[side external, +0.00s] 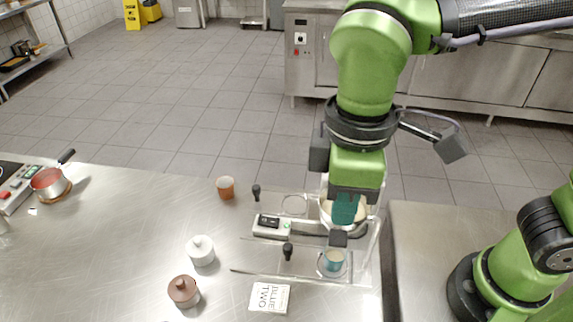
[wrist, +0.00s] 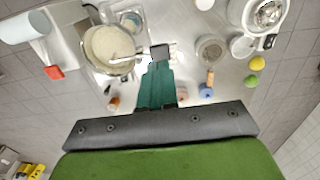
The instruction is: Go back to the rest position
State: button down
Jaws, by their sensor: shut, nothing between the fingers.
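My gripper (side external: 338,238) points down over the right end of the steel counter in the side external view. It is shut, with nothing held between its teal fingers. Its dark tip hangs above a clear acrylic stand (side external: 300,277), close over a small blue cup (side external: 333,262). A pale round pot (side external: 360,227) stands just behind the fingers and is partly hidden by them. In the wrist view my gripper (wrist: 160,55) reaches up from the bottom centre, with a pot of cream-coloured contents (wrist: 106,46) to its left. I cannot tell whether the fingertip touches anything.
A control box (side external: 268,225) and black-knobbed rods stand by the acrylic stand. A red pan (side external: 50,181) is far left. The counter between is clear.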

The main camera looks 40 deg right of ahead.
dwell(0.3)
jog(key=shift+w+a+f, duration=0.1)
jog(key=shift+w, duration=0.05)
jog(key=w+d+m+t+y, duration=0.1)
jog(key=d+m, duration=0.1)
jog(key=d, duration=0.1)
jog(key=w+d+m+t, duration=0.1)
jog(key=d+m, duration=0.1)
jog(key=d, duration=0.1)
jog(key=w+d+f+m+y, duration=0.1)
jog(key=d+m, duration=0.1)
jog(key=d, duration=0.1)
jog(key=shift+w+f+t+y, duration=0.1)
jog(key=shift+t+y, duration=0.2)
jog(key=shift+t, duration=0.1)
jog(key=d+r+m+t, duration=0.1)
jog(key=d+m+t, duration=0.3)
jog(key=d, duration=0.9)
jog(key=m, duration=0.3)
